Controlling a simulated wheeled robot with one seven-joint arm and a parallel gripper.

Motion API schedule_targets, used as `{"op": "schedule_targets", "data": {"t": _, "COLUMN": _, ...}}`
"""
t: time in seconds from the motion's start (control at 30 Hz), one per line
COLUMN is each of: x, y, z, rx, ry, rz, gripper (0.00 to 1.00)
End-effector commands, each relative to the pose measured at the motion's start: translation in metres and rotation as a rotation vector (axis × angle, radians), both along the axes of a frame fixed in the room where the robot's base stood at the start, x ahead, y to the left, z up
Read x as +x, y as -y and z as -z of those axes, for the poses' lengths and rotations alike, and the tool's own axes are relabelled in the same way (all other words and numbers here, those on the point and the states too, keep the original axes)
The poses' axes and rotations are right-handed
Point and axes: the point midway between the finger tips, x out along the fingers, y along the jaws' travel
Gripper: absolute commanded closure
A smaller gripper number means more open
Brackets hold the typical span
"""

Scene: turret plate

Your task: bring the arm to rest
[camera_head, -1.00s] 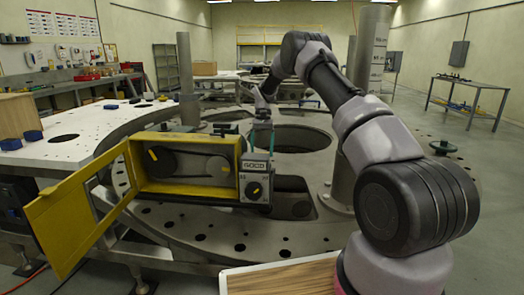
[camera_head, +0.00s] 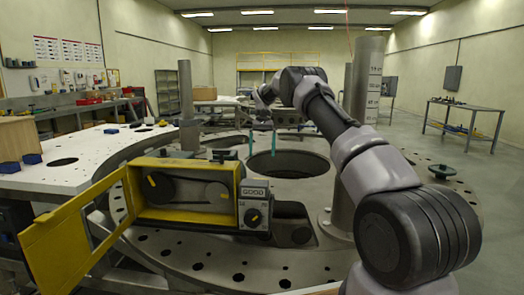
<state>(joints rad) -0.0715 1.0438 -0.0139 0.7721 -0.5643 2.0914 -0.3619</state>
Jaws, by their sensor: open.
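My arm reaches up from the lower right and forward over the round metal turret plate (camera_head: 205,262). My gripper (camera_head: 261,142) hangs at the arm's far end, above the plate near its large round hole. Its two teal fingers are spread apart and nothing shows between them. The yellow box (camera_head: 180,215) stands on the plate at left centre, with its yellow door (camera_head: 68,238) swung open to the left. A grey panel with a dark knob (camera_head: 253,217) is on the box's right end. The gripper is apart from the box, above and beyond it.
A white curved table (camera_head: 70,165) with blue blocks (camera_head: 32,159) lies at left. A thick metal post (camera_head: 366,80) stands right beside my arm, and a thinner post (camera_head: 187,105) stands left. A side table (camera_head: 465,112) is at far right. Open floor lies at right.

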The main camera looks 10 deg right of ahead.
Motion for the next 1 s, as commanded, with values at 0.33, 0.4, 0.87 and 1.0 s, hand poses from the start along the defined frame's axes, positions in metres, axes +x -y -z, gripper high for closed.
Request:
{"op": "schedule_targets", "data": {"t": 0.33, "x": 0.002, "y": 0.000, "z": -0.005, "rx": 0.001, "ry": 0.000, "rz": 0.001, "gripper": 0.00}}
{"op": "schedule_targets", "data": {"t": 0.4, "x": 0.002, "y": 0.001, "z": -0.007, "rx": 0.000, "ry": 0.002, "rz": 0.000, "gripper": 0.00}}
{"op": "schedule_targets", "data": {"t": 0.87, "x": -0.067, "y": 0.019, "z": -0.154, "rx": 0.015, "ry": 0.224, "rz": -0.017, "gripper": 0.00}}
{"op": "schedule_targets", "data": {"t": 1.0, "x": -0.110, "y": 0.024, "z": -0.198, "rx": 0.023, "ry": 0.321, "rz": -0.014, "gripper": 0.00}}
